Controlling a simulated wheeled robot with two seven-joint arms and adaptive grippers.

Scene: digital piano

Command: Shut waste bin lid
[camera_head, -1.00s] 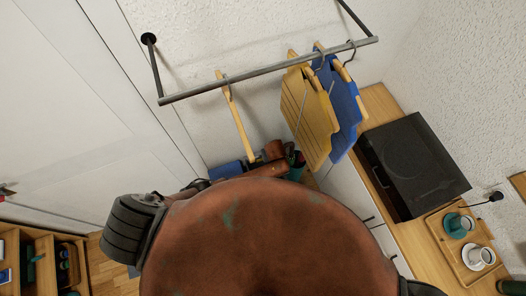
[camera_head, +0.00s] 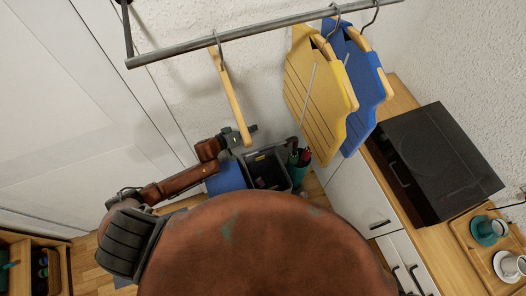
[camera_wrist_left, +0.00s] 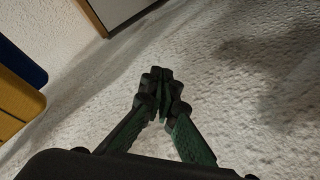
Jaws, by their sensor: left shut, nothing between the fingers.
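A dark grey, open-topped container (camera_head: 287,183), which looks like the waste bin, stands low by the wall with dark contents inside. I cannot clearly make out its lid. A blue panel or box (camera_head: 224,181) is at its left; I cannot tell whether it belongs to the bin. My left gripper (camera_head: 250,130) is above the container's back edge, close to the wall, with no visible contact. In the left wrist view its fingertips (camera_wrist_left: 163,92) are together and empty in front of the rough white wall. My right gripper is not in view.
A rail (camera_head: 265,33) above carries a wooden hanger (camera_head: 233,98), a yellow board (camera_head: 312,95) and a blue board (camera_head: 362,95). A teal pot (camera_head: 298,174) stands right of the container. Cabinets with a black box (camera_head: 435,160) are at right.

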